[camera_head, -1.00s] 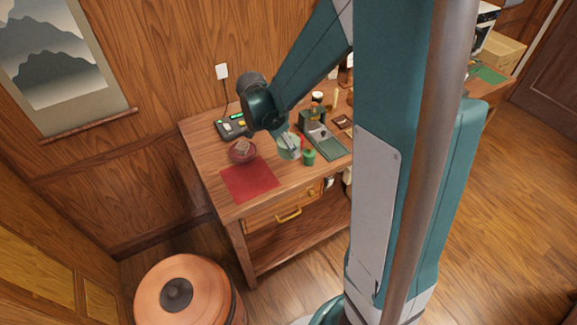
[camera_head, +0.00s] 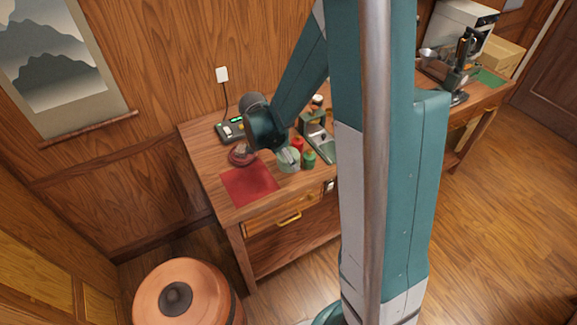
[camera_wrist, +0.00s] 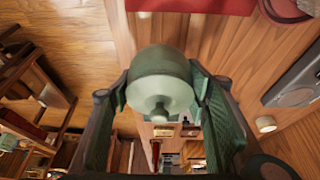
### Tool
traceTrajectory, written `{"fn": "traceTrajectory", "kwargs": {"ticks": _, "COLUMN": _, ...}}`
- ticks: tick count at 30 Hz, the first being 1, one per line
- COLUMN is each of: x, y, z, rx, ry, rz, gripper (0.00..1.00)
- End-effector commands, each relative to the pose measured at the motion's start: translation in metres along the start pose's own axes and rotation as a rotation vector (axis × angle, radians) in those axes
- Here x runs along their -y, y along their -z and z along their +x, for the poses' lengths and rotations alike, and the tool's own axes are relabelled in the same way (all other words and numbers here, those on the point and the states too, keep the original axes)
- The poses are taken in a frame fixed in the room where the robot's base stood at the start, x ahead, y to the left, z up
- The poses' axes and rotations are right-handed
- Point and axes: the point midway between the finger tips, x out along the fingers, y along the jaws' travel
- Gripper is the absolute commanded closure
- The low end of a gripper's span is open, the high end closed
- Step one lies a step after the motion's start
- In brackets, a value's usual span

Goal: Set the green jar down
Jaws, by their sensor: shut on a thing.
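The green jar (camera_wrist: 162,80) has a pale lid with a knob and sits between the two dark fingers of my gripper (camera_wrist: 160,105) in the wrist view. My gripper is shut on it. In the head view the pale green jar (camera_head: 289,161) is just below my gripper (camera_head: 284,150), over the wooden table (camera_head: 225,202), right of the red mat (camera_head: 249,181). Whether its base touches the tabletop cannot be told.
A small darker green container (camera_head: 308,159) stands close on the jar's right, with a red one (camera_head: 297,143) behind. A dark red dish (camera_head: 241,155) lies left, and a device with green lights (camera_head: 231,128) behind.

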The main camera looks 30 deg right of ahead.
Motion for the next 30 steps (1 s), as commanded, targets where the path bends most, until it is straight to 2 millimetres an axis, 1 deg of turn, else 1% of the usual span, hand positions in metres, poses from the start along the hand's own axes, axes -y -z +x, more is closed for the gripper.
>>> {"fn": "traceTrajectory", "kwargs": {"ticks": 13, "x": 0.001, "y": -0.013, "z": 0.033, "rx": 0.000, "ry": 0.000, "rz": 0.000, "gripper": 0.80}}
{"fn": "traceTrajectory", "kwargs": {"ticks": 30, "x": 0.000, "y": -0.016, "z": 0.040, "rx": 0.000, "ry": 0.000, "rz": 0.000, "gripper": 0.80}}
